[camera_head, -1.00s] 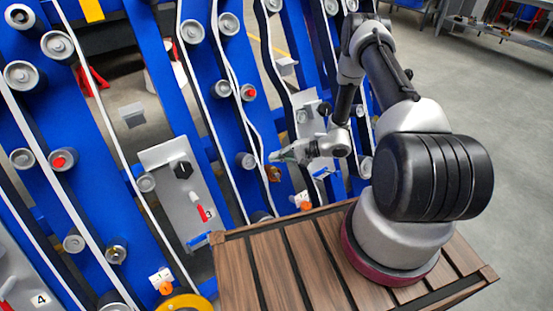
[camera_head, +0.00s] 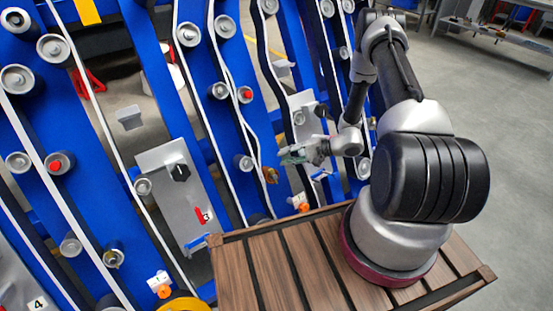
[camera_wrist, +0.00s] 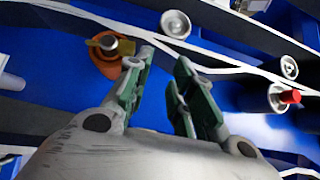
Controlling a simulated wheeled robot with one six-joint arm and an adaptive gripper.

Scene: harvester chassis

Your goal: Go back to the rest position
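My gripper (camera_head: 290,155) is at the end of my arm, in front of the blue harvester chassis (camera_head: 138,75) in the head view. In the wrist view my gripper (camera_wrist: 160,90) shows two green-padded fingers held apart, with nothing between them. An orange and brass fitting (camera_wrist: 108,48) lies just beyond the left fingertip; whether they touch cannot be told. The same fitting (camera_head: 270,175) shows just below the gripper in the head view.
Rollers, such as one with a red centre (camera_head: 246,95), stick out from the chassis along white belts. A grey plate with a black knob (camera_head: 180,172) and a red handle (camera_head: 203,215) stands to the left. The wooden deck (camera_head: 262,275) under my arm is clear. Open floor (camera_head: 490,140) lies at right.

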